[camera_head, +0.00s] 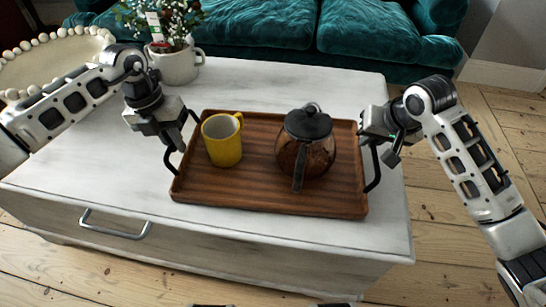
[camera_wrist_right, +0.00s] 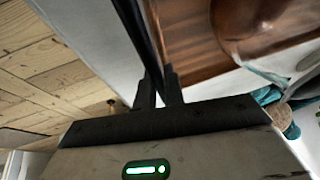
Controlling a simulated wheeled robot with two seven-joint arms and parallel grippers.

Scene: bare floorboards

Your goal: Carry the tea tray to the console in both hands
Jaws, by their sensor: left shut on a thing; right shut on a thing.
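The brown wooden tea tray (camera_head: 245,195) is on or just over the white table; I cannot tell if it touches. A yellow mug (camera_head: 222,146) stands on its left half and a glass teapot with a black lid and handle (camera_head: 306,150) on its right half. My left gripper (camera_head: 174,146) is shut on the tray's black left handle. My right gripper (camera_head: 372,142) is shut on the black right handle. In the right wrist view the fingers (camera_wrist_right: 158,88) close on the dark handle bar, with the tray (camera_wrist_right: 185,45) and part of the teapot (camera_wrist_right: 262,22) beyond.
The white table (camera_head: 120,185) has a drawer with a metal handle (camera_head: 115,226). A potted plant in a white mug-shaped pot (camera_head: 176,64) stands at its back left. A teal sofa (camera_head: 370,30) is behind. A round beaded tray (camera_head: 50,65) is at left. Bare floorboards (camera_head: 440,250) lie at right.

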